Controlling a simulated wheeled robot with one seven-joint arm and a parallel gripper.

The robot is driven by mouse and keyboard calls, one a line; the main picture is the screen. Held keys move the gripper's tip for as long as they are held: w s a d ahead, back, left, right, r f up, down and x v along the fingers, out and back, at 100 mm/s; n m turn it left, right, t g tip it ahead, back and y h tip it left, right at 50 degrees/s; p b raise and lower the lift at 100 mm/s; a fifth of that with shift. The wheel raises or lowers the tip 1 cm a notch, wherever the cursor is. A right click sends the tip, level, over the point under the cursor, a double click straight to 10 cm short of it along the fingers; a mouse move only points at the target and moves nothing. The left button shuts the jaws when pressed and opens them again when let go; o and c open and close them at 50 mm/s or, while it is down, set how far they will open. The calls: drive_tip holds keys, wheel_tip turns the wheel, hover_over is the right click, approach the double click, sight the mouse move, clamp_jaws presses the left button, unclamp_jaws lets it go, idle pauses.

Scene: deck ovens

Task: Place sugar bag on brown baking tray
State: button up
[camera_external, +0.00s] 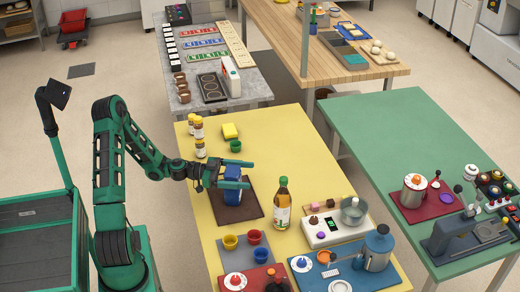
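A blue upright pack, which looks like the sugar bag (232,199), is at the brown baking tray (252,211) on the yellow table. My gripper (234,174) is around the upper part of the bag, one finger on the far side and one across its near side. The near finger hides a band of the bag. The fingers are spread about as wide as the bag, and I cannot tell whether they press on it. I also cannot tell whether the bag's base touches the tray or is just above it.
A bottle (282,203) stands close to the right of the tray. Small coloured bowls (231,242) are in front, a green cup (236,146) and yellow sponge (230,131) behind. Shaker jars (199,138) stand at the back left.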

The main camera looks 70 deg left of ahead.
drive_tip(key=v, duration=1.2)
